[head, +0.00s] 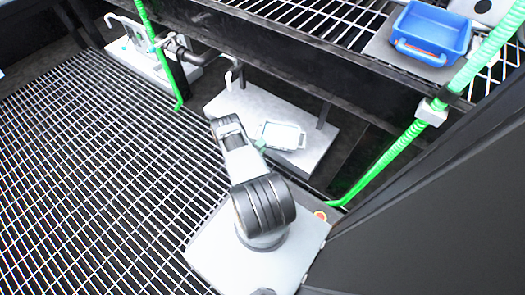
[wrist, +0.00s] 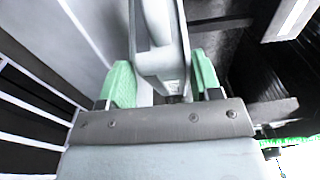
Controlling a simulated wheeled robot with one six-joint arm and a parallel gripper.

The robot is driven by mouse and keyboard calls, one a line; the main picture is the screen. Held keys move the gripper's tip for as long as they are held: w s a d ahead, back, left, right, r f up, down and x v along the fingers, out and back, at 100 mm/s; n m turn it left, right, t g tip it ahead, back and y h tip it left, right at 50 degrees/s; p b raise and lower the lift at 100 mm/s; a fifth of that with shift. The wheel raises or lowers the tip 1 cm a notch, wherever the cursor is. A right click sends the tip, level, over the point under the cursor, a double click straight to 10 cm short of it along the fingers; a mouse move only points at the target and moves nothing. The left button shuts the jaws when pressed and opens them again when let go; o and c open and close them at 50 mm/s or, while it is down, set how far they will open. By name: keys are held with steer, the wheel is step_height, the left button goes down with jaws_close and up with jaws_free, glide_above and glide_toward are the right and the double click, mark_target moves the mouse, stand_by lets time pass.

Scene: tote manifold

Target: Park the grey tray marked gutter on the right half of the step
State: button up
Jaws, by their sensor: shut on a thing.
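A pale grey tray (head: 282,136) is over the right half of a light grey step (head: 240,100) in the head view. I cannot tell whether it rests on the step or hangs just above it, and no marking on it is readable. My gripper (head: 260,145) is at the tray's near left edge. In the wrist view its green fingers (wrist: 162,80) are shut on a pale grey part of the tray (wrist: 163,50), one finger on each side. The rest of the tray is cut off at the top.
A blue tray (head: 432,32) stands on the mesh shelf above. A dark beam (head: 290,50) runs above the step. Green hoses (head: 385,158) hang at the right and left. A pale frame-like object (head: 125,27) is at the upper left. The step's left half is mostly clear.

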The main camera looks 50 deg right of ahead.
steer(key=shift+d+f+b, duration=0.15)
steer(key=shift+f+b, duration=0.4)
steer(key=shift+f, duration=0.35)
steer(key=shift+d+f+b, duration=0.15)
steer(key=shift+f+b, duration=0.35)
steer(key=shift+f, duration=0.4)
steer(key=shift+f, duration=0.15)
steer(key=o, duration=1.6)
steer(key=shift+f, duration=0.1)
steer(key=shift+c, duration=0.2)
